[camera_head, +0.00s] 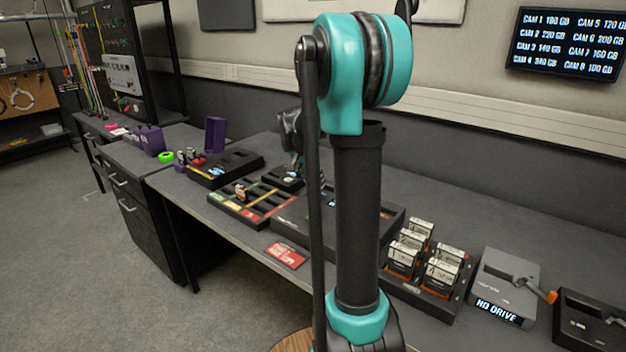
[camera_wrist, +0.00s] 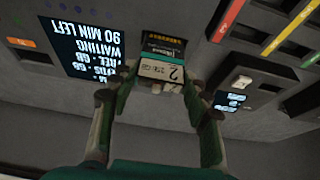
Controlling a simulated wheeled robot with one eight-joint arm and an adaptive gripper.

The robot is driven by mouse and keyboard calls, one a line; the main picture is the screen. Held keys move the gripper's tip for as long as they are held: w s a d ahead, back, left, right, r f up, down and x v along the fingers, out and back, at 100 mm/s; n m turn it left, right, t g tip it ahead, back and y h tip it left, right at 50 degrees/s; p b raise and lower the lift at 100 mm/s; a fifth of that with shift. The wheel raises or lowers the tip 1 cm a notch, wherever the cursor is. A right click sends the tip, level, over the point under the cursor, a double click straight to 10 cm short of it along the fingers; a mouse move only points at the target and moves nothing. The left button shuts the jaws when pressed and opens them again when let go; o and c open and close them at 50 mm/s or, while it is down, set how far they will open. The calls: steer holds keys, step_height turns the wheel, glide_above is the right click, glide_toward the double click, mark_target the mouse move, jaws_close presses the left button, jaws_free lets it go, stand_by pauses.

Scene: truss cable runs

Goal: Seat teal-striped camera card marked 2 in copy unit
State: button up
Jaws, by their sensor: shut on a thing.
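In the wrist view my gripper (camera_wrist: 160,80) is shut on a card (camera_wrist: 162,70) with a white label that reads 2, upside down in the picture. A dark part with small print shows at the card's far end. The grey copy unit (camera_wrist: 185,22) lies beneath, with a lit screen (camera_wrist: 90,42) reading 90 MIN LEFT and WAITING. I cannot tell whether the card touches or enters a slot. In the head view my gripper (camera_head: 291,135) is partly behind my arm, and the copy unit (camera_head: 290,215) is partly hidden by it.
A tray with coloured strips (camera_head: 232,207) and a small device with a lit screen (camera_head: 283,178) stand beside the copy unit. A red card (camera_head: 287,256) lies at the front. Drives in a rack (camera_head: 405,288) and a lever unit (camera_head: 510,275) stand to the right.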

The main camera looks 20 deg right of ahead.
steer(key=shift+f, duration=1.1)
stand_by(1.1)
steer(key=o, duration=1.6)
steer(key=shift+c, duration=0.2)
steer(key=shift+r, duration=3.75)
